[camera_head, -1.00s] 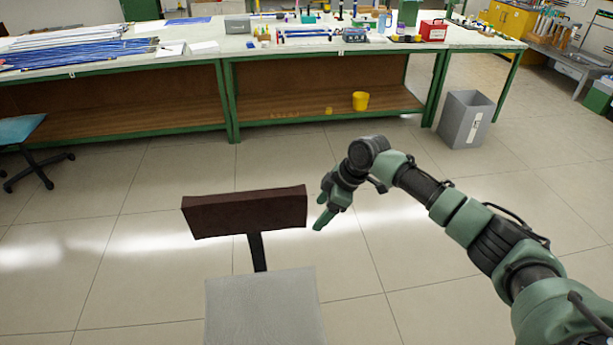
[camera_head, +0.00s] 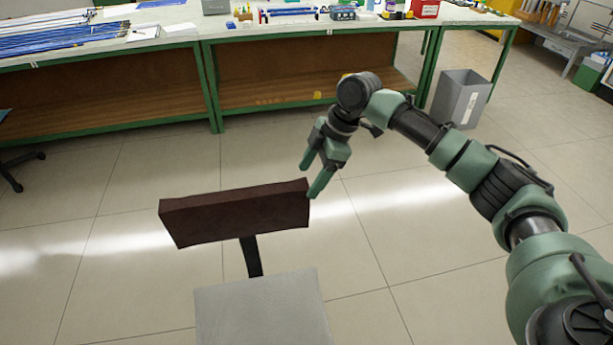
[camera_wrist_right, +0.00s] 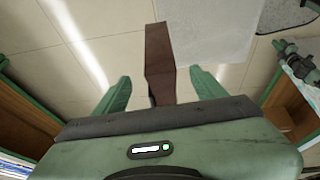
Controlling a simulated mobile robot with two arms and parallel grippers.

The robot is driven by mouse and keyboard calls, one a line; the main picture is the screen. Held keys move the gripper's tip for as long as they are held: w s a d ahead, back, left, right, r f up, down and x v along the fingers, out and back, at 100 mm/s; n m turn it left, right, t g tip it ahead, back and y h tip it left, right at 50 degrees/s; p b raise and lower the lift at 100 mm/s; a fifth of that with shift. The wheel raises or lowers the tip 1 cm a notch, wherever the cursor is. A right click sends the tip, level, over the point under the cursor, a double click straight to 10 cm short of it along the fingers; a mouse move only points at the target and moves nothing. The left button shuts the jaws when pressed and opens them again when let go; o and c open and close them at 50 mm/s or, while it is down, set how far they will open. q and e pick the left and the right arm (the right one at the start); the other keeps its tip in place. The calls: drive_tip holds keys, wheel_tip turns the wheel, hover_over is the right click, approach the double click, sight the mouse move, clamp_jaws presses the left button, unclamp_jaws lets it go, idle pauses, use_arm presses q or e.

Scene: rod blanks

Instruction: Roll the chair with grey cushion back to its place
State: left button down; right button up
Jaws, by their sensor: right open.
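The chair has a flat grey cushion (camera_head: 262,312) at the bottom of the head view and a dark brown backrest (camera_head: 235,215) on a black post. My right gripper (camera_head: 313,178) is open at the right end of the backrest. In the right wrist view its two green fingers (camera_wrist_right: 160,92) are apart, with the brown backrest (camera_wrist_right: 160,52) reaching between them from above. The grey cushion (camera_wrist_right: 210,35) shows beyond it. The fingers do not look closed on the backrest. The chair's base is hidden. My left gripper is not in view.
A long workbench (camera_head: 212,90) with green legs and a lower shelf stands behind the chair. A grey bin (camera_head: 460,98) stands at its right end. Part of another chair's black base (camera_head: 15,168) shows at the left edge. The tiled floor between is clear.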

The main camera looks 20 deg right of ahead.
sight(298, 196)
drive_tip(key=shift+w+f, duration=0.25)
drive_tip(key=shift+f, duration=0.15)
drive_tip(key=shift+w+a+f, duration=0.1)
drive_tip(key=shift+a+f, duration=0.05)
drive_tip(key=shift+f, duration=0.1)
drive_tip(key=x, duration=0.5)
drive_tip(key=shift+a+f+p, duration=0.2)
drive_tip(key=shift+f+p, duration=0.1)
drive_tip(key=shift+a+f, duration=0.2)
drive_tip(key=shift+f, duration=0.35)
